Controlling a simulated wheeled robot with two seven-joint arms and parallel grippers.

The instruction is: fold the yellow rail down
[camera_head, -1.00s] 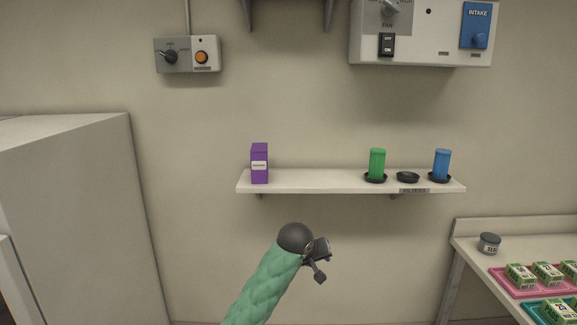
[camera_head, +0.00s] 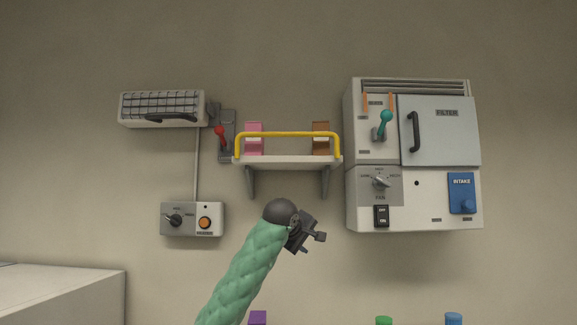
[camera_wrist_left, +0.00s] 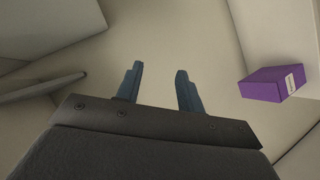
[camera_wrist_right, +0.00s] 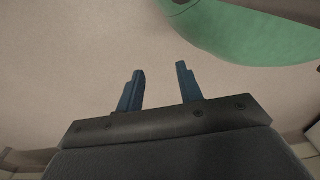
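The yellow rail (camera_head: 288,135) stands raised along the front of a small wall shelf (camera_head: 290,163) in the head view. A pink box (camera_head: 254,130) and a brown box (camera_head: 321,131) stand on that shelf behind the rail. My left gripper (camera_head: 318,240) is below the shelf and well apart from the rail. In the left wrist view its two blue fingers (camera_wrist_left: 158,82) are spread with nothing between them. My right gripper shows only in the right wrist view, where its fingers (camera_wrist_right: 160,80) are also apart and empty.
A red-handled lever (camera_head: 221,136) is just left of the shelf. A control box (camera_head: 192,219) hangs lower left. A cabinet (camera_head: 440,131) with a teal lever (camera_head: 383,124) is at the right. A purple box (camera_wrist_left: 273,84) is right of my left gripper in its wrist view.

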